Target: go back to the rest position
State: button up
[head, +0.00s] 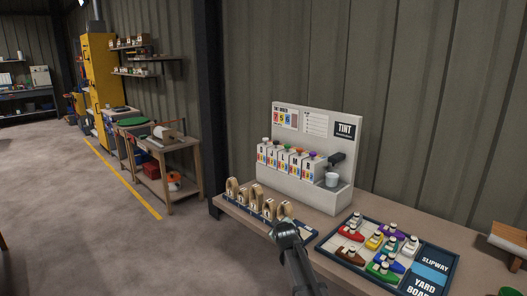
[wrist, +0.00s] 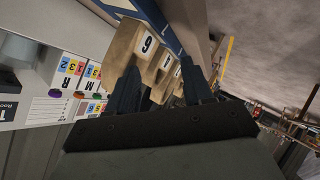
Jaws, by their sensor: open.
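My gripper (head: 287,230) is at the right end of a row of wooden pieces on the bench in the head view. In the wrist view its two dark fingers (wrist: 160,82) are spread apart, with nothing clamped between them. A numbered wooden block (wrist: 135,50) shows just past the fingertips, and more numbered blocks stand behind it. How far the fingers are from the nearest block is hard to tell. My arm hides a little of the bench near the rack's right end.
The wooden pieces stand in a dark rack (head: 240,205). Behind it is a white tint dispenser (head: 335,197) with a white cup (head: 332,180). To the right lies a yard board (head: 340,257) with several toy boats. A wooden-topped item (head: 509,238) sits far right. Open floor (head: 90,230) is left.

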jog(key=s+f+m+g+h, duration=0.1)
jog(key=s+f+g, duration=0.4)
jog(key=s+f, duration=1)
jog(key=s+f+m+g, duration=0.2)
jog(key=s+f+g, duration=0.2)
jog(key=s+f, duration=1)
jog(key=s+d+f+m+g, duration=0.2)
jog(key=s+d+f+g, duration=0.15)
jog(key=s+f, duration=0.4)
jog(key=s+d+f+m+g, duration=0.1)
jog(key=s+d+f+g, duration=0.1)
jog(key=s+d+f, duration=0.5)
jog(key=s+f+m+g, duration=0.1)
jog(key=s+g, duration=0.3)
jog(key=s, duration=1.7)
jog(key=shift+d+f+m, duration=0.15)
jog(key=shift+f+m, duration=0.05)
jog(key=shift+m, duration=0.7)
